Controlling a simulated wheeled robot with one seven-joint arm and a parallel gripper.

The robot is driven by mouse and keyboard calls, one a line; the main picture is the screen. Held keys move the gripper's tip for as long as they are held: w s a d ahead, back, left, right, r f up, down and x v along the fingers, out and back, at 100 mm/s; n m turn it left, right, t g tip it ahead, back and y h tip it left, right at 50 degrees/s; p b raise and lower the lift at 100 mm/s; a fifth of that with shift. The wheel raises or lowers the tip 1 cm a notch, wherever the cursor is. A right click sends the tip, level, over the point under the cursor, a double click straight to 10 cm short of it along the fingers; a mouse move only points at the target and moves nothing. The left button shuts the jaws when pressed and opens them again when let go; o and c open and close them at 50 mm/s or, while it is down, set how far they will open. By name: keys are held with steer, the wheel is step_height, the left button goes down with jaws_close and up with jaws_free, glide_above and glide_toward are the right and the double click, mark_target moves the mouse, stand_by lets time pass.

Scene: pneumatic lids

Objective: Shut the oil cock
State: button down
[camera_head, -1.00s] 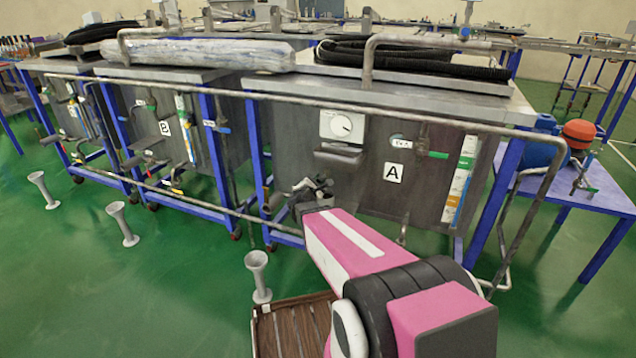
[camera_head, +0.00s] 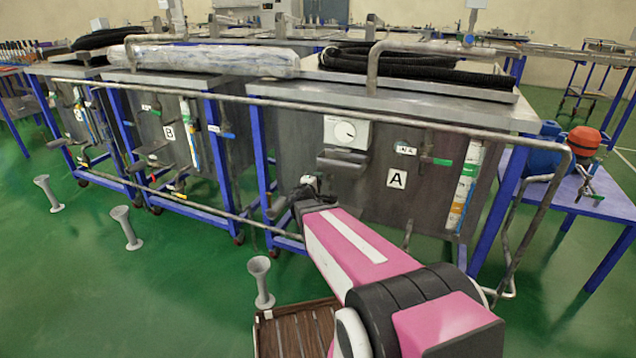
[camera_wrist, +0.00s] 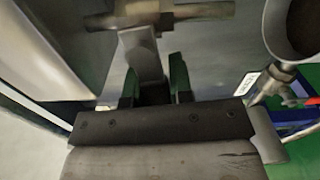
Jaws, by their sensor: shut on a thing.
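In the wrist view a brass-coloured cock (camera_wrist: 165,14) lies across the top, in front of a metal tank wall. A flat grey lever (camera_wrist: 139,48) comes down from it towards my gripper (camera_wrist: 156,82). My gripper's two green-lined fingers are shut on the lever's lower end, which they partly hide. In the head view my gripper (camera_head: 305,187) is at the front of the tank marked A, below and left of its dial. The cock itself is hidden there. I cannot read which label belongs to it.
Tank A (camera_head: 290,140) has a dial (camera_head: 346,132) and a green-handled valve (camera_head: 438,161). A long pipe rail (camera_head: 330,104) runs in front of the tanks. In the wrist view a small label (camera_wrist: 249,83) and a red handle (camera_wrist: 292,101) are at right. Grey posts (camera_head: 260,285) stand on the floor.

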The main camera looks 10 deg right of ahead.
steer(key=shift+r+m, duration=0.25)
steer(key=shift+m, duration=0.25)
steer(key=c, duration=1)
jaws_free()
steer(key=v, duration=1.1)
